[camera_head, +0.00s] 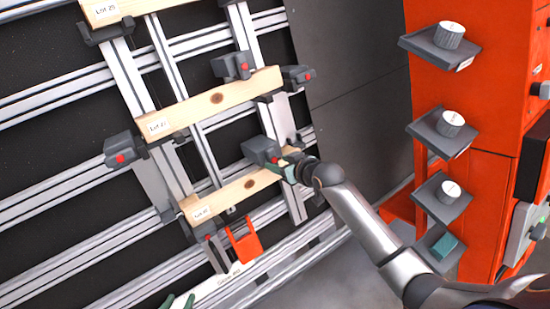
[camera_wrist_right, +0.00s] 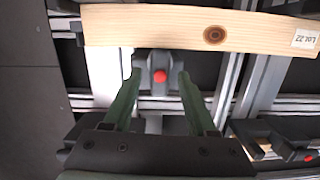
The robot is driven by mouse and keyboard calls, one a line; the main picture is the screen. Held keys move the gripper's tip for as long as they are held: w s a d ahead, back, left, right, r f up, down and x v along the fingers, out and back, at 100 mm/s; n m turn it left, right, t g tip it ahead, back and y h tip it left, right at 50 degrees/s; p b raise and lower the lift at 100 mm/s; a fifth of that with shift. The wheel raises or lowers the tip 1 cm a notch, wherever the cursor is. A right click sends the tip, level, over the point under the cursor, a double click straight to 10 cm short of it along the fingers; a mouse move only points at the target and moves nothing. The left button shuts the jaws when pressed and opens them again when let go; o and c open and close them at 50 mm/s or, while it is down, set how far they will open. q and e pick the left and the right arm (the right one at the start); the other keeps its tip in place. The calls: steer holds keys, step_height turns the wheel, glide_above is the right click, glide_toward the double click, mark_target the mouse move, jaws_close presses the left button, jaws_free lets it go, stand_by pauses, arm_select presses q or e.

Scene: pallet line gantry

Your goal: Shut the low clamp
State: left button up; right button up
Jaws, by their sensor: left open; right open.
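A dark clamp (camera_head: 261,150) with a red button sits at the right end of the lowest wooden board (camera_head: 236,191), on its upper side. My right gripper (camera_head: 283,163) is at this clamp. In the right wrist view my right gripper (camera_wrist_right: 155,85) is open, its green fingers on either side of the clamp's red button (camera_wrist_right: 160,76), apart from it. The Lot 22 board (camera_wrist_right: 190,28) crosses the top there. I cannot tell whether the clamp presses on the board.
Other clamps sit by the middle board (camera_head: 215,102), at its left end (camera_head: 121,149) and right end (camera_head: 296,75). An orange bracket (camera_head: 243,241) hangs below the lowest board. An orange cabinet (camera_head: 480,90) with several small shelves stands at the right.

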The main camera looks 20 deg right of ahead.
steer(key=f+v, duration=0.1)
steer(key=v, duration=0.6)
steer(key=shift+s, duration=0.3)
